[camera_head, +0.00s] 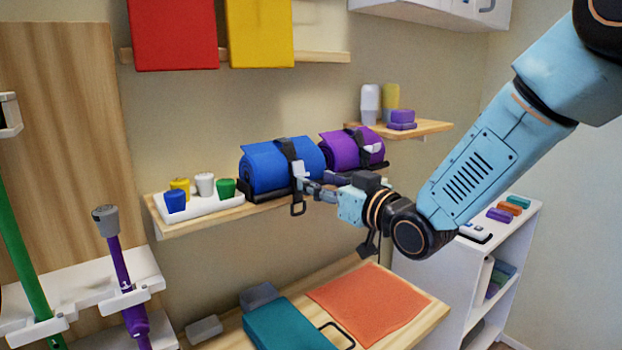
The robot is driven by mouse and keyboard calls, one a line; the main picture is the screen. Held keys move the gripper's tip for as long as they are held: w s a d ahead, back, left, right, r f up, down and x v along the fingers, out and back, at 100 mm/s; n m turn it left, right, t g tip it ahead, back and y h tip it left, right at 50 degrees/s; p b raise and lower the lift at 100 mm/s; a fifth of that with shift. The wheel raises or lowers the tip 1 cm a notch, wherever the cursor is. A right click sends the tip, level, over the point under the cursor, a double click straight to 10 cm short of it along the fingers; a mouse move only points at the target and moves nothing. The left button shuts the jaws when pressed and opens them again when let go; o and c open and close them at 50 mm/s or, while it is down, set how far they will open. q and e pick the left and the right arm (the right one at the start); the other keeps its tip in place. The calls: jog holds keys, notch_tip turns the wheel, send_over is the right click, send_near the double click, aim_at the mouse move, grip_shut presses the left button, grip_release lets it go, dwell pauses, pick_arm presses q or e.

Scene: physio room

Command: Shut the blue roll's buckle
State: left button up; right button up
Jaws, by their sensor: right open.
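The blue roll (265,166) lies on a black cradle on the wooden wall shelf, with a dark strap around its right part. Its buckle (298,170) is a pale piece on the strap at the roll's front; whether it is open or shut is too small to tell. A black loop (297,209) hangs below it. My right gripper (306,180) is open, pointing left, with its fingertips at the buckle. I cannot tell whether they touch it. My left gripper is not in view.
A purple roll (345,150) with its own strap lies just right of the blue one. A white tray (208,207) with several small coloured pots stands to the left. Below are a wooden bench (421,309) with an orange mat and a teal case (290,325).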

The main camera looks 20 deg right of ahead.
aim_at(301, 169)
jog(key=shift+w+a, duration=0.4)
jog(key=shift+w, duration=0.25)
jog(key=shift+w+a+r, duration=0.15)
jog(key=shift+a+r, duration=0.2)
jog(key=shift+a, duration=0.15)
jog(key=shift+w+d+f, duration=0.25)
jog(key=shift+w+d, duration=0.05)
jog(key=shift+w, duration=0.1)
jog(key=shift+a, duration=0.15)
jog(key=c, duration=0.3)
jog(key=shift+s+a+r, duration=0.1)
jog(key=shift+s+r, duration=0.1)
jog(key=shift+s, duration=0.05)
jog(key=c, duration=0.3)
jog(key=shift+f, duration=0.15)
grip_shut()
